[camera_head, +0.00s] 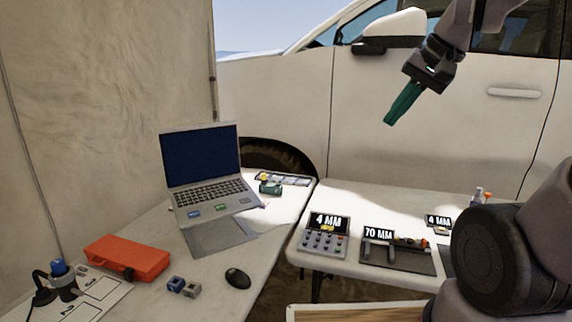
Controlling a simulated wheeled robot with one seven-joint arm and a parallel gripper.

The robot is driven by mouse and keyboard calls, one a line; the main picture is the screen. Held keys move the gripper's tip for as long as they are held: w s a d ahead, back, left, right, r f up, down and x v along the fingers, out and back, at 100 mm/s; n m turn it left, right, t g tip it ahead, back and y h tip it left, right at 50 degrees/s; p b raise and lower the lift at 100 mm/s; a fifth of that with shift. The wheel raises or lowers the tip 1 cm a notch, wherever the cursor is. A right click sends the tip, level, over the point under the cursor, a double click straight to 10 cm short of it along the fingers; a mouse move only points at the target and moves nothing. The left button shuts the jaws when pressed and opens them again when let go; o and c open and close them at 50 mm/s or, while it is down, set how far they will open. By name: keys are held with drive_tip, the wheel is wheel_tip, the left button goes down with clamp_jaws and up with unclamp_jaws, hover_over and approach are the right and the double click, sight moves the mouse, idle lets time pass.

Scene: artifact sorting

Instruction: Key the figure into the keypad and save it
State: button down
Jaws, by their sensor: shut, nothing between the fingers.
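The keypad (322,243) is a small grey box with rows of buttons, at the left front of the right-hand table. Its dark screen reads "4 MM" in white, with a small yellow mark below. A measuring stand (398,257) on a dark base, with a "70 MM" display (378,234), stands just right of it. Another display (438,221) farther right reads "4 MM". My gripper (389,121) has green fingers that are shut and empty. It hangs high in front of the white car, above and behind the keypad, touching nothing.
The right-hand table (370,200) has bare room behind the keypad. On the left table stand an open laptop (205,170), an orange case (127,257), a mouse (237,278) and small blocks (184,287). A wooden-edged tray (360,311) shows at the bottom. My arm hides the right side.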

drive_tip(key=shift+t+h, duration=0.8)
drive_tip(key=shift+t, duration=0.1)
drive_tip(key=s+d, duration=0.1)
drive_tip(key=s+d+r, duration=0.2)
drive_tip(key=s, duration=0.1)
idle(1.0)
